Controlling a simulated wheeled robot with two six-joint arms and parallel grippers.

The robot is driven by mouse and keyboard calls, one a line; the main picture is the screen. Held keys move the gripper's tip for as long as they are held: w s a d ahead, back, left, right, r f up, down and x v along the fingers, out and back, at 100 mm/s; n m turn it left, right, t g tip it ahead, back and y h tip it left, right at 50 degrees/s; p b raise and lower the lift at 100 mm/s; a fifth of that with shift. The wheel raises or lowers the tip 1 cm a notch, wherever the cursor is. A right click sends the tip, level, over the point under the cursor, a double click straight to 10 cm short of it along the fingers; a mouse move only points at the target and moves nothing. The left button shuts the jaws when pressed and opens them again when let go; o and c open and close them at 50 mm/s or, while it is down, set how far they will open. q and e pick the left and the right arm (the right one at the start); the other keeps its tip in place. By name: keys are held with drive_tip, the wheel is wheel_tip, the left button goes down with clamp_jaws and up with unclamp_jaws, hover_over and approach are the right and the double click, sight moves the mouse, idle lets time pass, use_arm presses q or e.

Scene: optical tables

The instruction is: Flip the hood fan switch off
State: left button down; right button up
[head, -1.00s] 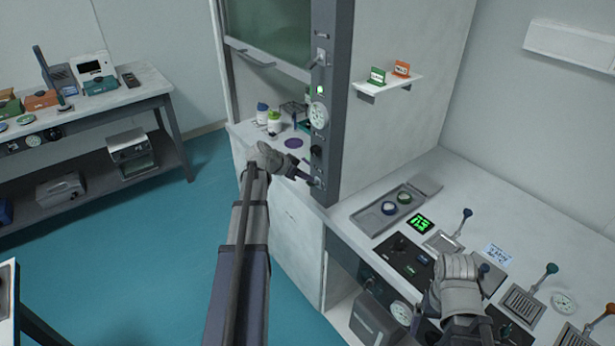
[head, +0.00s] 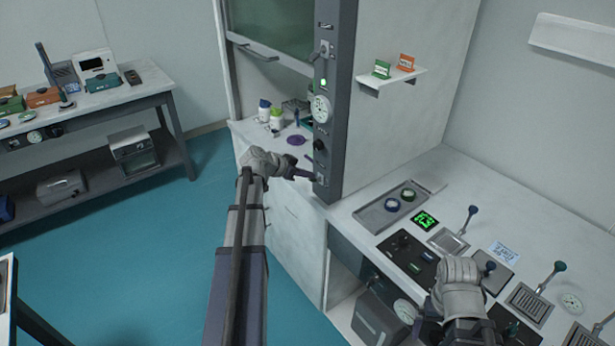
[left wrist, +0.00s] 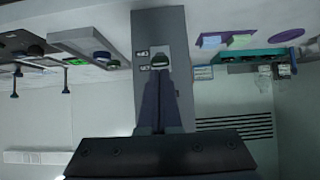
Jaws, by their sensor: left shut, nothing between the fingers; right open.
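The hood's grey front post (head: 336,130) carries a column of controls. Near its foot is a small switch (left wrist: 160,60), with two small dark labels beside it in the left wrist view. My left gripper (head: 314,177) is shut and empty, reaching in from the left with its tips at this switch. In the left wrist view the shut fingers (left wrist: 160,80) end right at the switch and cover part of it. I cannot tell the switch's position. My right gripper (head: 470,268) is over the right bench; its fingers are mostly hidden behind the hand.
A round gauge (head: 321,109), a black knob (head: 319,145) and a small light (head: 323,82) sit higher on the post. Bottles (head: 276,118) stand inside the hood. The right bench holds a tray (head: 378,212), a green display (head: 425,220) and several levers.

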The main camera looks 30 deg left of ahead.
use_arm(q)
drive_tip(key=shift+s+f+t+h+b, duration=1.1)
drive_tip(key=shift+f+t+b, duration=1.85)
drive_tip(key=shift+b, duration=5.95)
wheel_tip(320, 180, up, 6)
drive_tip(key=s+a+t+p, duration=0.1)
drive_tip(key=s+a+p, duration=0.1)
drive_tip(key=p, duration=0.3)
drive_tip(key=s+a+f+b, duration=0.3)
drive_tip(key=s, duration=0.5)
drive_tip(key=shift+s+f+b, duration=0.15)
drive_tip(key=shift+s+b, duration=0.05)
drive_tip(key=shift+b, duration=0.1)
drive_tip(key=shift+a+h, duration=0.1)
drive_tip(key=shift+h, duration=0.3)
